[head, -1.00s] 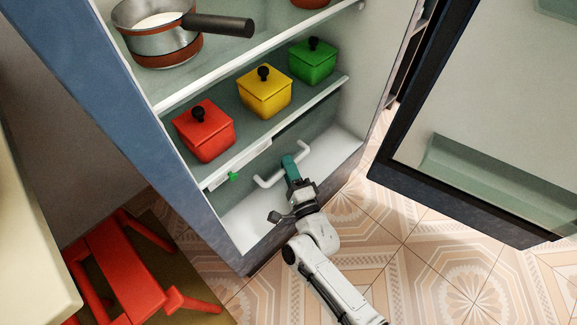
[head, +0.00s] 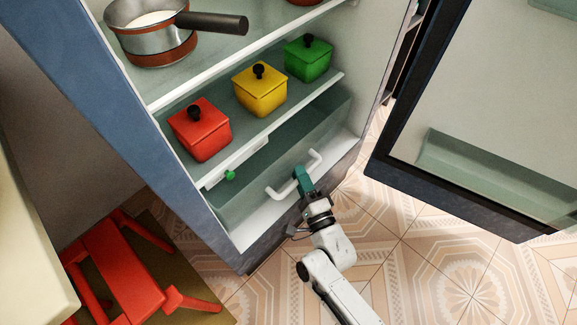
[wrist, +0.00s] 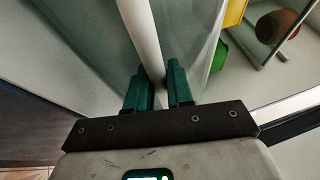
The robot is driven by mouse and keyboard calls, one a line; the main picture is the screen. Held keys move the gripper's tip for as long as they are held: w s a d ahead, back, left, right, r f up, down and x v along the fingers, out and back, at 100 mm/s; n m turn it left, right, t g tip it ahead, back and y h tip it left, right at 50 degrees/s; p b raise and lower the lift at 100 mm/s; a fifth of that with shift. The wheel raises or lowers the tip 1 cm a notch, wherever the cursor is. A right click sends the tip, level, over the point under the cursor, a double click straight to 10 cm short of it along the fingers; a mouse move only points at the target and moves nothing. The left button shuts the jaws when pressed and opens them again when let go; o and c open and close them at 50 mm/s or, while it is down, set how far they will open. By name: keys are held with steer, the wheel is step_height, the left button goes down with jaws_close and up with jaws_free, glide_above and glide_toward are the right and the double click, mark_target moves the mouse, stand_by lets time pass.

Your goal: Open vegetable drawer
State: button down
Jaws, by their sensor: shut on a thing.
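The vegetable drawer (head: 248,188) is a translucent greenish bin at the bottom of the open fridge, below the lowest shelf. Its white bar handle (head: 274,192) runs across its front and also shows in the wrist view (wrist: 143,35). My gripper (head: 299,172) has teal fingers and is shut on the handle, right of its middle. In the wrist view my gripper (wrist: 159,80) has one finger on each side of the white bar. The drawer front stands partly forward over the fridge floor, near its front edge.
Red (head: 200,130), yellow (head: 260,90) and green (head: 308,57) lidded pots stand on the shelf above. A saucepan (head: 150,35) is higher up. The fridge door (head: 480,110) is open at right. A red stool (head: 115,265) stands at lower left. Tiled floor lies in front.

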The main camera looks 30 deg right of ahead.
steer(key=s+d, duration=0.2)
steer(key=s, duration=0.6)
steer(key=s+d+p, duration=0.1)
steer(key=s+d, duration=0.2)
steer(key=s, duration=0.5)
steer(key=shift+s+d, duration=0.15)
steer(key=shift+s, duration=0.15)
steer(key=c, duration=1.1)
jaws_free()
